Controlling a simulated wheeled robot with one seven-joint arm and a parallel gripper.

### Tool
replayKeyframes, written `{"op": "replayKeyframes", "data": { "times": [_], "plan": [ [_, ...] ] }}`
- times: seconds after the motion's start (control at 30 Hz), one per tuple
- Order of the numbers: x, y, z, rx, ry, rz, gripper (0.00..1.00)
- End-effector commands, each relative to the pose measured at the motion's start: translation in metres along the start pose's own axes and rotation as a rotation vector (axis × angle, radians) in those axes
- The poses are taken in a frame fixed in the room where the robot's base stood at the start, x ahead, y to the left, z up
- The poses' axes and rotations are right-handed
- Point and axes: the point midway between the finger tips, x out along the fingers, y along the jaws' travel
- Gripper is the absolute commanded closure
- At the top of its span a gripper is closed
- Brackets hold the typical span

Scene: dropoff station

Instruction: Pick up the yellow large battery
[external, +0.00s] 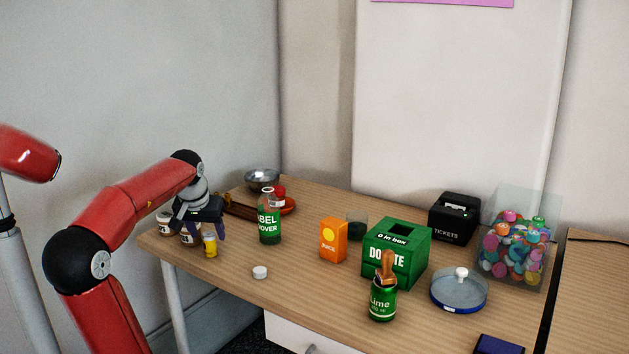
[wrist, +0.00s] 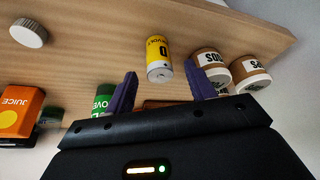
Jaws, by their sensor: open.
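The yellow large battery (external: 210,245) stands upright near the left front edge of the wooden table (external: 222,276). In the wrist view the yellow battery (wrist: 159,58), with a dark "D" on its label and a pale end, shows ahead of the gap between my fingers. From these views I cannot tell the exact distance between the fingertips and the battery.
A white cap (external: 260,272) lies near the front.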

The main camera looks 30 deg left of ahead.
Motion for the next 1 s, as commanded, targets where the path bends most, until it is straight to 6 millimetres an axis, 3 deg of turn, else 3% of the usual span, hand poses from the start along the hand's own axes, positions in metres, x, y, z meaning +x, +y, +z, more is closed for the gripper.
{"op": "replayKeyframes", "data": {
  "times": [0.2,0.47,0.87,1.0],
  "plan": [
    [0.029,0.0,0.0,0.0,-0.003,0.0,0.45],
    [0.031,0.0,-0.001,0.0,0.0,0.0,0.45],
    [0.031,0.0,0.0,0.0,0.0,0.0,0.96],
    [0.031,0.0,-0.001,0.0,0.001,0.0,0.96]
  ]
}}
